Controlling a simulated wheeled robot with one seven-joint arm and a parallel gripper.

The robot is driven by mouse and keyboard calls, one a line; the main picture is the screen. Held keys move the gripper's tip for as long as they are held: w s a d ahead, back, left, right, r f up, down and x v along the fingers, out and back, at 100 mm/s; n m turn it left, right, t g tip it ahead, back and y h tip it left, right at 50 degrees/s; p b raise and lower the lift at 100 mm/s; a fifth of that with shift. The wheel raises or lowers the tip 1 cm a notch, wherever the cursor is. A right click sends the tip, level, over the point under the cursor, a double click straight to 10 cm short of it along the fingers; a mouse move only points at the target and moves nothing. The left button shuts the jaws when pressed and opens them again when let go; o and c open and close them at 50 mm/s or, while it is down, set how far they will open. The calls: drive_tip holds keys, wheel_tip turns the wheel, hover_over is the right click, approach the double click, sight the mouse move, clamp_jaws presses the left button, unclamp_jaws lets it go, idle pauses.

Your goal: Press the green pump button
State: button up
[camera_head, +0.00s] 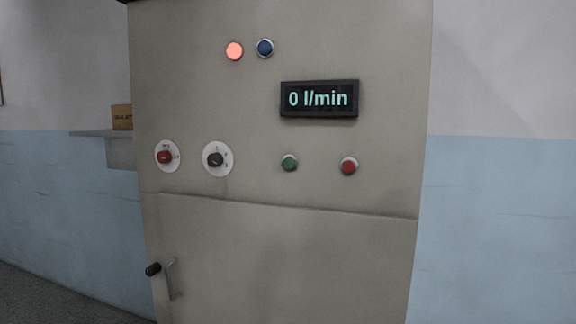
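The green pump button (289,162) is a small round button on the front of a grey-beige control cabinet (280,250), right of the middle of its row. A red button (348,166) sits to its right at nearly the same height. A black display (319,98) above these two buttons reads "0 l/min". My gripper is not in view, and nothing covers the green button.
Left in the same row are a red knob (165,157) and a black knob (215,160) on white plates. A lit red lamp (234,51) and a blue one (265,48) are above. A black-knobbed lever (153,269) is low left. A box (122,117) sits on a wall shelf.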

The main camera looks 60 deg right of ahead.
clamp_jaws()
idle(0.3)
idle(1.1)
